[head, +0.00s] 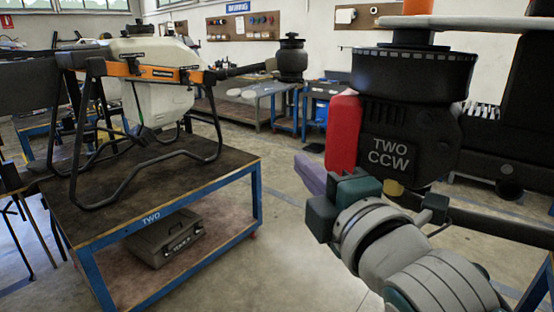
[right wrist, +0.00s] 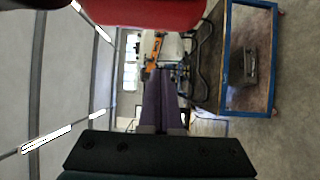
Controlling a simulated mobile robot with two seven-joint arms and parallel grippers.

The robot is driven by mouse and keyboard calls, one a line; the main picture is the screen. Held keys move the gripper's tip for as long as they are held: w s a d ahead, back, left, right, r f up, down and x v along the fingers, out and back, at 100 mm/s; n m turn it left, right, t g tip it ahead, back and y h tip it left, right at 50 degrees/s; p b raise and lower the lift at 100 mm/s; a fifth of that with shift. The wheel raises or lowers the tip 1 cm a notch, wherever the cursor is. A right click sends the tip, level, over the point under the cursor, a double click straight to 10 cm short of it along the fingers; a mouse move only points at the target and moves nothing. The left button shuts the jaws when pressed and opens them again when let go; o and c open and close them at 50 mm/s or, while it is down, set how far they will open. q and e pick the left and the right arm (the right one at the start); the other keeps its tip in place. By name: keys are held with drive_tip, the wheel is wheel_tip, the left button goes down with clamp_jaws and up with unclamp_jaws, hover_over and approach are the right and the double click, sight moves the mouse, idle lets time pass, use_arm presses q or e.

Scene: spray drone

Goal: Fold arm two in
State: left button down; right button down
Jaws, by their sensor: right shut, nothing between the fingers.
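The motor pod of arm two (head: 408,150), black and lettered "TWO CCW", stands large and close on the right of the head view. It has a red block (head: 343,135) on its left side and a ribbed drum on top. The red part also crosses the top of the right wrist view (right wrist: 150,10). How the pod joins the drone is not clear. The spray drone (head: 150,85), with white tank and orange frame, stands on a workbench at left. My right gripper (head: 308,172), with purple fingers, is shut and empty, just below and left of the red block. My left gripper is not in view.
The blue-framed workbench (head: 235,180) bears the drone, with a grey toolbox (head: 165,238) on its lower shelf. Another drone motor (head: 290,62) shows at the back. Benches line the far wall. Open floor (head: 295,235) lies between the workbench and my right arm.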

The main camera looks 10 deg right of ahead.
sight(330, 164)
drive_tip(key=shift+w+d+p, duration=0.2)
drive_tip(key=shift+w+d, duration=0.1)
drive_tip(key=shift+d, duration=0.65)
drive_tip(key=shift+w+d+p, duration=0.2)
drive_tip(key=shift+w+d, duration=0.05)
drive_tip(key=shift+d, duration=0.65)
